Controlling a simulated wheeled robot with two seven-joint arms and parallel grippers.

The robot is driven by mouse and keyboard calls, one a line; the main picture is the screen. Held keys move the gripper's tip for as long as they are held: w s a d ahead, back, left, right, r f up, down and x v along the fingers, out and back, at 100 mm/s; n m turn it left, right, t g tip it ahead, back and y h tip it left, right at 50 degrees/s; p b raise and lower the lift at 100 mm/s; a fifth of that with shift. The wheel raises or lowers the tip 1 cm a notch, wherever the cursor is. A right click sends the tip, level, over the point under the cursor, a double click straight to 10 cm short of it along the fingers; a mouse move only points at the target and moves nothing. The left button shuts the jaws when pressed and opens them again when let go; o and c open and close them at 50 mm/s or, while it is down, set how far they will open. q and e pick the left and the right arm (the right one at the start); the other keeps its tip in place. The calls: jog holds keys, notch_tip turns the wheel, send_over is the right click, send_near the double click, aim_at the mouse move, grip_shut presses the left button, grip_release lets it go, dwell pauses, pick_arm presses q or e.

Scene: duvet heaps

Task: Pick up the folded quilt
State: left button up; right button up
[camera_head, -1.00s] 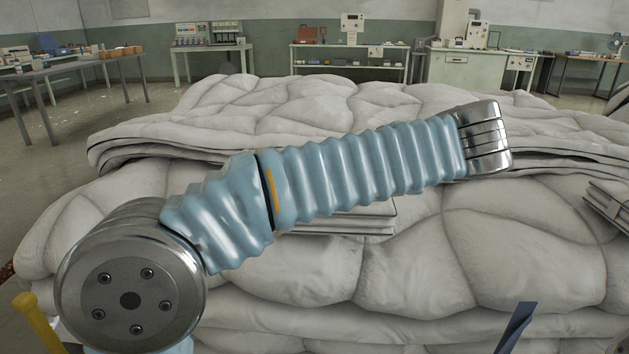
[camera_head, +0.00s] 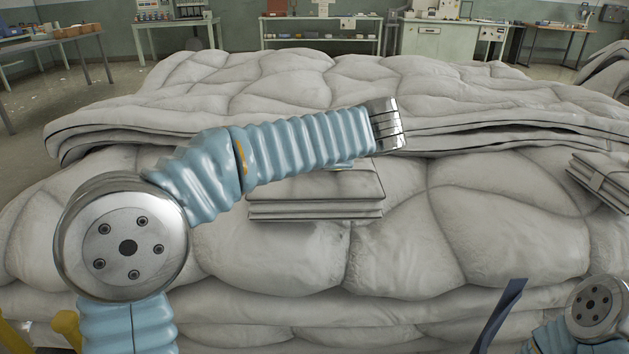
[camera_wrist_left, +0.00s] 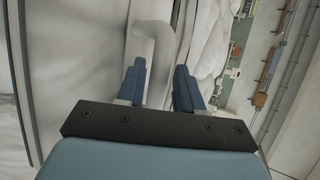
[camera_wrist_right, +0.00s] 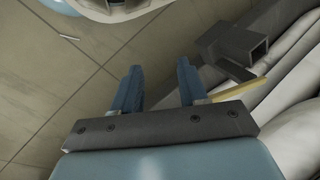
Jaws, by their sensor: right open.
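A grey-white folded quilt (camera_head: 315,195) lies flat on the puffy bedding in the middle of the head view, with dark-edged layers at its front. My left forearm crosses over it and hides part of its back. My left gripper does not show in the head view. In the left wrist view my left gripper (camera_wrist_left: 159,85) has its fingers apart, with a pale bent shape beyond them that I cannot identify. In the right wrist view my right gripper (camera_wrist_right: 158,85) is open and empty over the tiled floor, away from the quilt.
Large white duvet heaps (camera_head: 480,230) fill the middle. Another strapped folded bundle (camera_head: 600,178) lies at the right edge. Workbenches (camera_head: 320,40) stand along the back wall. A square metal tube (camera_wrist_right: 235,48) and a yellow piece (camera_wrist_right: 240,88) are near my right gripper.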

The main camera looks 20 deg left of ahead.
pick_arm(q)
jog(key=shift+x, duration=1.2)
jog(key=shift+c, duration=0.2)
grip_shut()
